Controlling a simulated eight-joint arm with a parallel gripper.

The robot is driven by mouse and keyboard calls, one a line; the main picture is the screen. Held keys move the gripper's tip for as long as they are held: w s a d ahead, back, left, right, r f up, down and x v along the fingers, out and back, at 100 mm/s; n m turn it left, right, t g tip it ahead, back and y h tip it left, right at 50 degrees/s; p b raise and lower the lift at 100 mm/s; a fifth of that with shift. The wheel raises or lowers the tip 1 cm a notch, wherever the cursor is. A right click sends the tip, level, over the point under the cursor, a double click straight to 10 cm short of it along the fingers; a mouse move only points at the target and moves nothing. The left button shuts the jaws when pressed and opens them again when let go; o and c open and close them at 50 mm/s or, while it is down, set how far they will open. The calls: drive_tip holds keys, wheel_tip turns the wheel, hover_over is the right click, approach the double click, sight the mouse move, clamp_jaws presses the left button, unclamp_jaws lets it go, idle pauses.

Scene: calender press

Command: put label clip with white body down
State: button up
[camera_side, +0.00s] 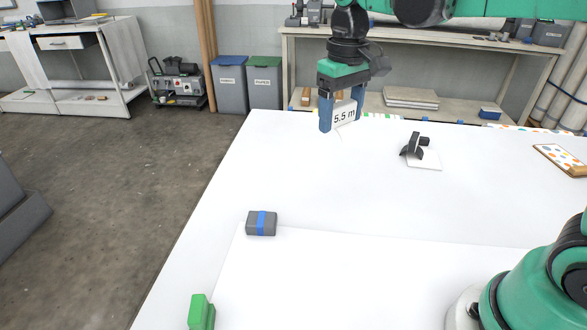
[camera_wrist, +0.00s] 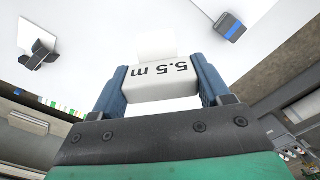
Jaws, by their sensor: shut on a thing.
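The label clip with white body (camera_side: 344,112) reads "5.5 m" and sits between the two blue fingers of my gripper (camera_side: 341,114). My gripper is shut on it, near the far left part of the white table. In the wrist view the clip (camera_wrist: 162,82) shows its text upside down between the fingers (camera_wrist: 163,88). A thin white flap or card (camera_wrist: 157,42) extends from it, over the white surface. Whether the clip touches the table cannot be told.
A black clip on a white card (camera_side: 424,158) lies to the right of my gripper. A grey block with a blue band (camera_side: 261,223) and a green block (camera_side: 201,312) stand near the left edge. A dotted card (camera_side: 562,158) lies at the far right. The middle of the white table (camera_side: 330,195) is clear.

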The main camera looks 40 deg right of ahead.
drive_tip(key=s+a+r+n, duration=0.3)
drive_tip(key=s+a+n, duration=0.6)
drive_tip(key=s+a, duration=0.4)
drive_tip(key=shift+s+a+r+n, duration=0.2)
drive_tip(key=shift+s+a+n, duration=0.15)
drive_tip(key=shift+s+n, duration=0.1)
wheel_tip(320, 180, down, 20)
drive_tip(key=shift+r, duration=0.2)
drive_tip(key=shift+f, duration=0.15)
drive_tip(key=o, duration=1.2)
